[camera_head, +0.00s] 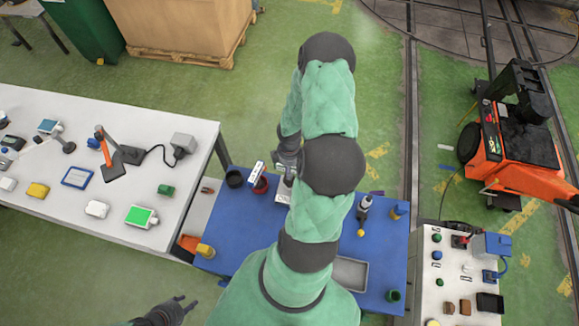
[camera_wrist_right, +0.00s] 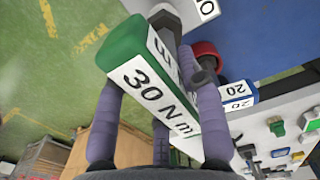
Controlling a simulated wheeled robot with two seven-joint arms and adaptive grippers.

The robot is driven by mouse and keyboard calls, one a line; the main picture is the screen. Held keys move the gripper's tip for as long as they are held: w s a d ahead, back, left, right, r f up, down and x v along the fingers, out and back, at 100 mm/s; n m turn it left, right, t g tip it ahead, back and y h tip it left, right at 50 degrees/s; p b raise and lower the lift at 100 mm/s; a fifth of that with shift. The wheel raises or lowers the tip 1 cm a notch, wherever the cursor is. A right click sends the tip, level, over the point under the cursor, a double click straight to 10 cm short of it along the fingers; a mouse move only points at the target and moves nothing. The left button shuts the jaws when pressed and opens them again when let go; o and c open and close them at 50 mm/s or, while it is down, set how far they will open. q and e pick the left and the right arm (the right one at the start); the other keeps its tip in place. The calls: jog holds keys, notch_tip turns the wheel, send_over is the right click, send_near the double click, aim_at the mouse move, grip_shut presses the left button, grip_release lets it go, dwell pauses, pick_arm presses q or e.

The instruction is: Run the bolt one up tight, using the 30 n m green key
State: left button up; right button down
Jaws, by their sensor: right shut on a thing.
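The green key, with a white label reading 30 N m (camera_wrist_right: 122,48), lies across the right wrist view. My right gripper (camera_wrist_right: 158,110) is shut on it, with fingers on both sides of its body. In the head view my right gripper (camera_head: 288,160) is over the far part of the blue table, partly hidden by my arm; the key cannot be made out there. My left gripper (camera_head: 172,312) is low at the left, empty, with fingers spread. I cannot pick out bolt one in either view.
On the blue table (camera_head: 235,220) stand a black cup (camera_head: 233,178), a red cup (camera_head: 262,186) beside a white-labelled key (camera_head: 257,171), a tool with a yellow tip (camera_head: 363,212) and a grey tray (camera_head: 351,273). A cluttered white table (camera_head: 120,195) adjoins at left; an orange machine (camera_head: 510,140) stands right.

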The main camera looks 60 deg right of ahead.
jog(key=shift+f+b, duration=1.25)
jog(key=shift+b, duration=0.1)
dwell(1.0)
jog(key=shift+m+b, duration=1.1)
jog(key=shift+m, duration=0.4)
dwell(0.6)
jog(key=shift+s+m+b, duration=0.1)
jog(key=shift+m+b, duration=0.2)
jog(key=shift+m, duration=0.2)
jog(key=shift+s+m+b, duration=0.1)
jog(key=shift+m+b, duration=1.05)
jog(key=shift+m, duration=0.35)
dwell(0.5)
